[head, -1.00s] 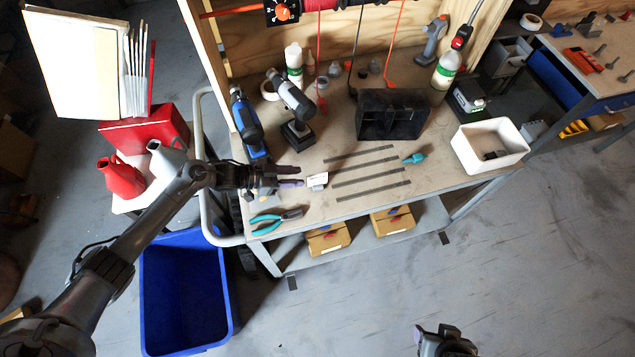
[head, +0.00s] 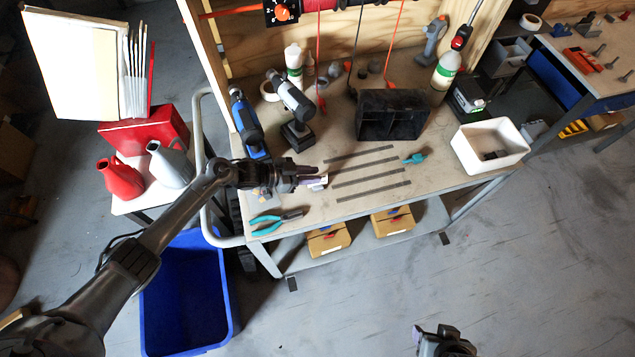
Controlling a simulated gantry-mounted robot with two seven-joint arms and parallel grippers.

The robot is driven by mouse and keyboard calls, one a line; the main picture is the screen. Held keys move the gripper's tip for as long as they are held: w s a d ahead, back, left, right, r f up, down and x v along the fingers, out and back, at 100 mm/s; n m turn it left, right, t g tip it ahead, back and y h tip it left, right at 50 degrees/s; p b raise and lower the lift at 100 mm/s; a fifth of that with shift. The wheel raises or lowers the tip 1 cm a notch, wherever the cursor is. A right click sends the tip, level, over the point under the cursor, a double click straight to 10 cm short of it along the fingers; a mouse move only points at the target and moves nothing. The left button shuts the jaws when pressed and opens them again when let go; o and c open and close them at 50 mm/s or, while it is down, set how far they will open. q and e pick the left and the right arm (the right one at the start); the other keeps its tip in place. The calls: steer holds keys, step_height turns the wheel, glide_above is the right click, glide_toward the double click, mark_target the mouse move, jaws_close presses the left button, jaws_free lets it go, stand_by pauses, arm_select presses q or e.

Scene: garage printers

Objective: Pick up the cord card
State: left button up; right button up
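The cord card (head: 322,181), a small pale piece as I take it, lies on the workbench top (head: 360,206) left of the dark strips. My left gripper (head: 313,177) reaches in from the left, with its fingertips over and around the card, hiding much of it. The fingers look spread, and I cannot see them closed on the card. My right gripper (head: 432,335) is at the bottom edge, far from the bench and partly cut off. Its finger gap is unclear.
Teal-handled pliers (head: 276,220) lie at the bench's front left. Blue and grey drills (head: 246,122) stand behind my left gripper. Several dark strips (head: 370,172) lie to the right, with a black bin (head: 393,115) behind and a white tub (head: 489,144) farther right.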

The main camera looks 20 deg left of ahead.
arm_select(q)
jaws_close()
steer(key=shift+r, duration=0.1)
